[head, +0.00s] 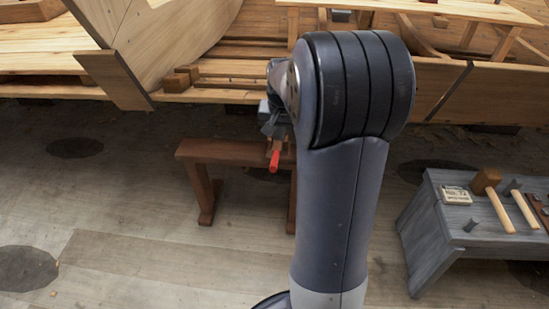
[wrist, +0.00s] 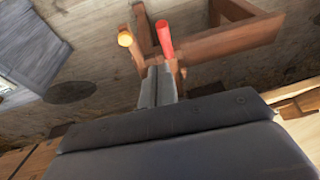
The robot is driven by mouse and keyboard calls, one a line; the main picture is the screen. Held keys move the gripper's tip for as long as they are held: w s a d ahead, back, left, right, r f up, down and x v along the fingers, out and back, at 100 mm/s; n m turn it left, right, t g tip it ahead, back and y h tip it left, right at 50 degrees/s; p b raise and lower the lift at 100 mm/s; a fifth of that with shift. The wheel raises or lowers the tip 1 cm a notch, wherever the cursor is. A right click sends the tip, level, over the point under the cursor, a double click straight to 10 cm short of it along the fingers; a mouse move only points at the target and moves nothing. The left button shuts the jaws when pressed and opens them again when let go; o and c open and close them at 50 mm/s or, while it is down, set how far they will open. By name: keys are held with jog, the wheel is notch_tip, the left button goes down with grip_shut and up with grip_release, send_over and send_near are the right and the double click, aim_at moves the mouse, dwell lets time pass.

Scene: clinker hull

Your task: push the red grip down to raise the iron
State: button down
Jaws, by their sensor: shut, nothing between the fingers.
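The red grip (head: 274,160) shows as a short bright red cylinder at the near edge of a brown wooden trestle, just below my gripper (head: 272,127). In the wrist view the red grip (wrist: 165,38) lies just beyond the fingertips of my gripper (wrist: 161,72). The fingers are together with nothing between them. They look very close to the grip's base, but I cannot tell whether they touch it. I cannot make out the iron in either view; my arm hides part of the trestle in the head view.
The brown trestle (head: 235,149) stands on a plank floor before the wooden hull (head: 180,40). A grey bench (head: 450,215) with mallets (head: 487,181) and a small sign (head: 457,195) stands at right. The floor at left is clear.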

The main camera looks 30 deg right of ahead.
aim_at(274, 166)
jog(key=b+x, duration=0.1)
jog(key=x, duration=0.3)
jog(key=b+x, duration=0.1)
jog(key=x, duration=0.3)
jog(key=a+b+x, duration=0.1)
jog(key=x, duration=0.4)
jog(key=shift+s+b, duration=0.3)
jog(key=shift+a+f, duration=0.1)
jog(key=shift+f, duration=0.4)
jog(key=shift+f, duration=0.1)
